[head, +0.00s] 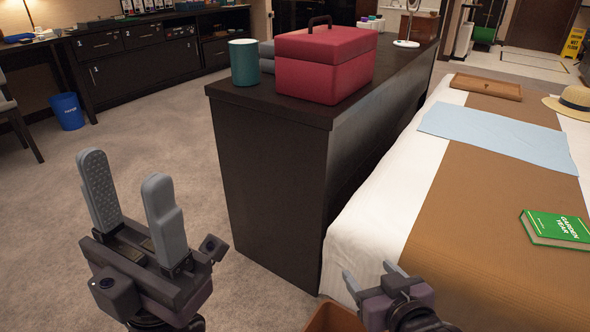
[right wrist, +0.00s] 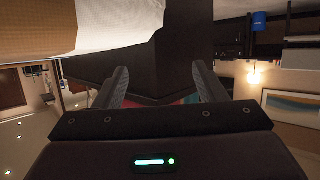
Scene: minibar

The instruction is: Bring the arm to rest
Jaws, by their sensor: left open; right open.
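My left gripper (head: 131,202) is at the lower left of the head view, pointing up with its two grey fingers apart and nothing between them. It is above the carpet, left of the dark cabinet. My right gripper (head: 368,283) is at the bottom of the head view, in front of the bed's near corner. In the right wrist view its fingers (right wrist: 160,88) are spread with nothing held between them. That view appears upside down, with the dark cabinet beyond the fingers.
The dark cabinet (head: 268,190) carries a red box (head: 318,68) and a teal cup (head: 244,63). The bed (head: 385,205) at right holds a green book (head: 556,229), blue cloth (head: 495,135), tray (head: 486,86) and hat (head: 572,102). A brown bin (head: 335,318) sits beside my right gripper.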

